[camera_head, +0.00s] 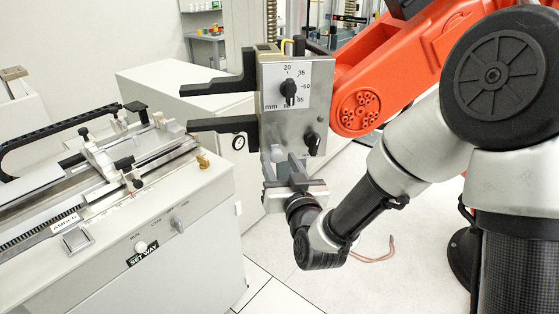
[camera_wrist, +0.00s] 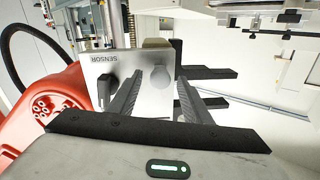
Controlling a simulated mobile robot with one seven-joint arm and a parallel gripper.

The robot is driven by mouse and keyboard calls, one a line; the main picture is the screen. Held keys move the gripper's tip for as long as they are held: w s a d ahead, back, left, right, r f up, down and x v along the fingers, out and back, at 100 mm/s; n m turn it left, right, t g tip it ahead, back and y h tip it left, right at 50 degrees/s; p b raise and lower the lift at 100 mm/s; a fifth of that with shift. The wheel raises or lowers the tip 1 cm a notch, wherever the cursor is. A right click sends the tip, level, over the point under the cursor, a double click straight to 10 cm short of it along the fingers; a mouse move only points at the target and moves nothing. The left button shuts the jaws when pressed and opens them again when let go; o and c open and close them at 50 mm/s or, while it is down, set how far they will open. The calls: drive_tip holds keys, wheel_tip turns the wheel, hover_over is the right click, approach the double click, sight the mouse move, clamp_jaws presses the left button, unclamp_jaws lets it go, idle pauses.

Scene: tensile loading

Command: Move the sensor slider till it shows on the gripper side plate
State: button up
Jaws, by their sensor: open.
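The gripper side plate (camera_head: 300,112) is an upright silver metal plate with a dial and mm numbers. In the wrist view the plate (camera_wrist: 130,62) bears the word SENSOR, upside down. A light grey rounded piece, which looks like the sensor slider (camera_wrist: 160,77), shows against the plate there; in the head view it (camera_head: 277,153) sits low on the plate's left side. My gripper (camera_head: 280,160) is open just below it. In the wrist view my gripper's two fingers (camera_wrist: 159,82) stand either side of the slider, with gaps. I cannot tell contact or depth.
A dark knob (camera_wrist: 107,88) sits left of my fingers in the wrist view; it is low right on the plate in the head view (camera_head: 311,144). Black jaws (camera_head: 222,124) reach left from the plate. An orange arm (camera_head: 375,85) adjoins the plate. A test machine (camera_head: 175,240) stands left.

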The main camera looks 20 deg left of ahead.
drive_tip(key=shift+c, duration=0.3)
clamp_jaws()
drive_tip(key=shift+r+b, duration=0.1)
drive_tip(key=shift+b, duration=0.55)
drive_tip(key=shift+r, duration=0.25)
drive_tip(key=shift+o, duration=0.3)
unclamp_jaws()
drive_tip(key=shift+f, duration=0.1)
drive_tip(key=shift+d, duration=0.1)
